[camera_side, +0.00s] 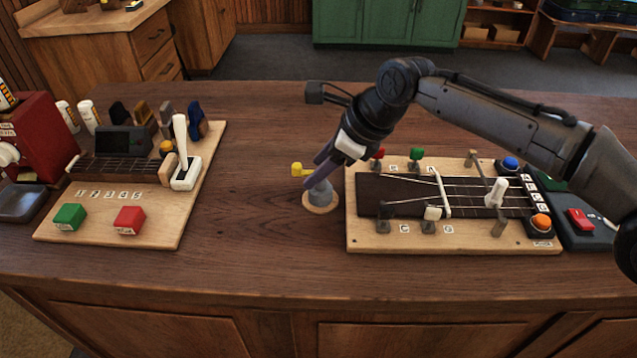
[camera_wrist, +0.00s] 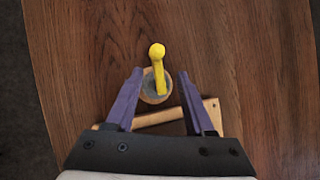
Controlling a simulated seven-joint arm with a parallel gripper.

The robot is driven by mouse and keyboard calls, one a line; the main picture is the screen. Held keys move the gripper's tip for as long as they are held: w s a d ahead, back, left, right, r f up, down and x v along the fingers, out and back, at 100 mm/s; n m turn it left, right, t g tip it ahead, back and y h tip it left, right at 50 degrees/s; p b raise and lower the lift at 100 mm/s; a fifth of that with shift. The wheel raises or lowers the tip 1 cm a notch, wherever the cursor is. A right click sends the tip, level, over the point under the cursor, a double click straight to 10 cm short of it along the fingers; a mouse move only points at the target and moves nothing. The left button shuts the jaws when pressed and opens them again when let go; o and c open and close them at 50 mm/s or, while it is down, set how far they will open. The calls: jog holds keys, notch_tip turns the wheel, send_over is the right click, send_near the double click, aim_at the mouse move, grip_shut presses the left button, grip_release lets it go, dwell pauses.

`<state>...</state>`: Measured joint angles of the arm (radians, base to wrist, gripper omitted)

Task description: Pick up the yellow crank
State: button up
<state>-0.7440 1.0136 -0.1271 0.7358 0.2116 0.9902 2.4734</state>
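The yellow crank (camera_side: 302,170) sits on a grey post with a round wooden base (camera_side: 320,203), which stands on the table between two wooden boards. In the wrist view the crank (camera_wrist: 158,68) points away from my gripper, with its knob at the far end. My gripper (camera_wrist: 159,85) is open, its two purple fingers apart on either side of the near part of the post and base. In the side view my gripper (camera_side: 322,172) comes down from the upper right, close to the crank, and partly hides the post. I cannot tell whether the fingers touch it.
Right of the post is a fretboard board (camera_side: 390,243) with red and green pegs, strings and buttons. At left is another board (camera_side: 150,235) with green and red blocks and a white lever (camera_side: 184,150).

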grip_shut()
dwell(1.2)
